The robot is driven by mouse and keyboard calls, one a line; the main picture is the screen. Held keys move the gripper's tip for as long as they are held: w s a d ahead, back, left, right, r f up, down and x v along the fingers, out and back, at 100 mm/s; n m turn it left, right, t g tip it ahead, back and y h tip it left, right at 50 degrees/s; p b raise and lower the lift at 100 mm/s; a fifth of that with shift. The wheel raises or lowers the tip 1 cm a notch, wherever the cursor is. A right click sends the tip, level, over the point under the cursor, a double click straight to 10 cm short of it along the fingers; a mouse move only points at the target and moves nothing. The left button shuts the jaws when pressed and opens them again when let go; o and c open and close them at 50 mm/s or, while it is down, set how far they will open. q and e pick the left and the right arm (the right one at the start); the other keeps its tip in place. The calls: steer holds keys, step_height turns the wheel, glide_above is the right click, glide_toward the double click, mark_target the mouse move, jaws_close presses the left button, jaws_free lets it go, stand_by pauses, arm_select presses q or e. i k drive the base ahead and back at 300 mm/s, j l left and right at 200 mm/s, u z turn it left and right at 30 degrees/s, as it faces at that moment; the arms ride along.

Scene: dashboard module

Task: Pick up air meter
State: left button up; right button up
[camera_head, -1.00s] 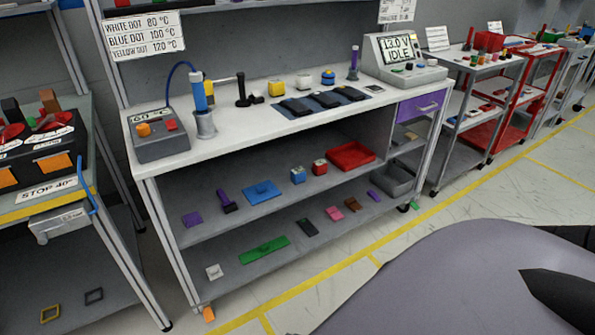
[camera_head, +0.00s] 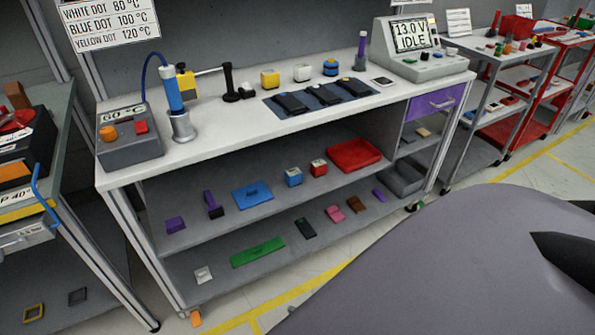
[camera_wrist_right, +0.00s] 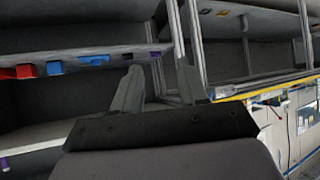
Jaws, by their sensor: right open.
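I cannot tell which item is the air meter; nothing in view is labelled so. Candidates are small items on the grey workbench (camera_head: 230,141) and its shelves. A black and purple upright item (camera_head: 213,205) stands on the middle shelf. My right gripper (camera_wrist_right: 159,84) shows in the right wrist view, its two fingers apart with nothing between them. Shelves with small coloured items lie beyond it. My left gripper is not in view.
A grey heater box (camera_head: 130,138) and a blue-topped tool in a holder (camera_head: 176,105) stand at the bench's left. A display unit (camera_head: 420,55) reading 13.0 V IDLE stands at its right. A red tray (camera_head: 354,155) is on the middle shelf. Carts stand at the far right.

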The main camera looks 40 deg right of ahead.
mark_target(294, 176)
steer(key=i+l, duration=0.1)
steer(key=l, duration=0.3)
steer(key=i+l, duration=0.1)
steer(key=l, duration=0.25)
steer(key=i+l, duration=0.65)
steer(key=l, duration=0.1)
